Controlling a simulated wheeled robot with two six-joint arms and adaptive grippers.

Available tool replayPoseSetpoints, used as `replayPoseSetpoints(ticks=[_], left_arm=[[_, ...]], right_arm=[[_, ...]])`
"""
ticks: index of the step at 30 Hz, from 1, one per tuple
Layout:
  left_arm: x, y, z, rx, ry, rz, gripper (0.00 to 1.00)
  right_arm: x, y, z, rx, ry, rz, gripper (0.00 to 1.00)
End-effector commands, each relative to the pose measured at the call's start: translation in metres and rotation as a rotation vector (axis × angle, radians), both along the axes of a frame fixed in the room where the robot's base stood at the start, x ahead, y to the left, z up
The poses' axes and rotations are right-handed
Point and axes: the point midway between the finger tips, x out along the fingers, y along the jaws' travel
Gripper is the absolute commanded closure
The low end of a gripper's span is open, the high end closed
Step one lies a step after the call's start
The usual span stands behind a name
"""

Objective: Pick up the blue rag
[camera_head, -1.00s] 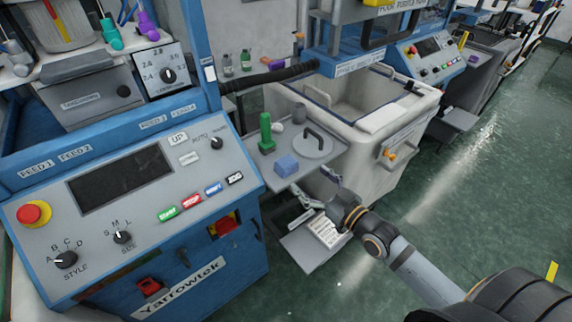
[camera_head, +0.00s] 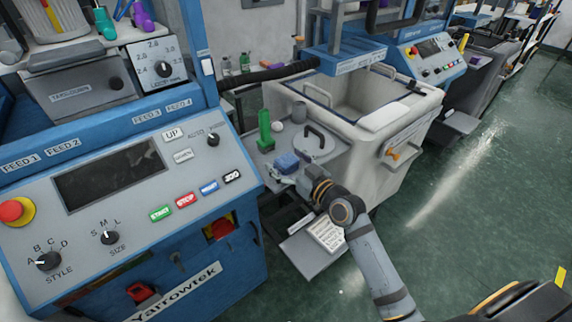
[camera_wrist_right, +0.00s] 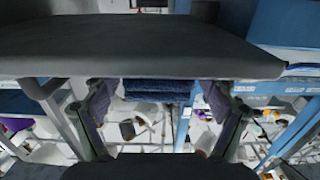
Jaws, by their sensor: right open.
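The blue rag (camera_head: 287,162) is a small folded block on the grey side shelf (camera_head: 262,158) between the blue machine and the white bin. My right gripper (camera_head: 283,177) is at the near edge of the shelf, close to the rag. In the right wrist view the rag (camera_wrist_right: 157,90) shows as a dark blue folded stack, framed between the two open fingers of my gripper (camera_wrist_right: 158,108). I cannot tell whether the fingers touch it. My left gripper is not in view.
A green bottle-like object (camera_head: 265,130) and a round grey lid with a dark handle (camera_head: 314,140) share the shelf. The white bin (camera_head: 392,135) stands right behind. A lower grey shelf (camera_head: 300,253) holds a white paper (camera_head: 326,234). The green floor at right is clear.

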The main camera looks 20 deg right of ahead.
Motion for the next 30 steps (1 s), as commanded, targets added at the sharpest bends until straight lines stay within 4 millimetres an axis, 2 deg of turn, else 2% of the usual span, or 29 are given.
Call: replayPoseSetpoints(ticks=[3, 4, 15, 23, 26, 30], left_arm=[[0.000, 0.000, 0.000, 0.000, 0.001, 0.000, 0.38], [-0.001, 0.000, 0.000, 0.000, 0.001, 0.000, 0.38], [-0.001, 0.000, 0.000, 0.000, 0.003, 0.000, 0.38], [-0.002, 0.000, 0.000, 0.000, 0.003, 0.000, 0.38], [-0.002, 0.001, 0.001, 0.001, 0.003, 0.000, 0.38], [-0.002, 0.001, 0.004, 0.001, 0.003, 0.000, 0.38]], right_arm=[[0.000, 0.000, 0.000, 0.000, 0.000, 0.000, 0.15], [0.000, 0.000, 0.000, 0.000, 0.000, 0.000, 0.18], [0.000, 0.000, 0.000, 0.000, 0.000, -0.001, 0.68], [0.000, 0.000, 0.002, 0.000, -0.001, 0.000, 0.68], [0.000, 0.000, 0.010, -0.001, -0.004, 0.000, 0.68], [0.000, 0.000, 0.033, -0.001, -0.007, 0.000, 0.68]])
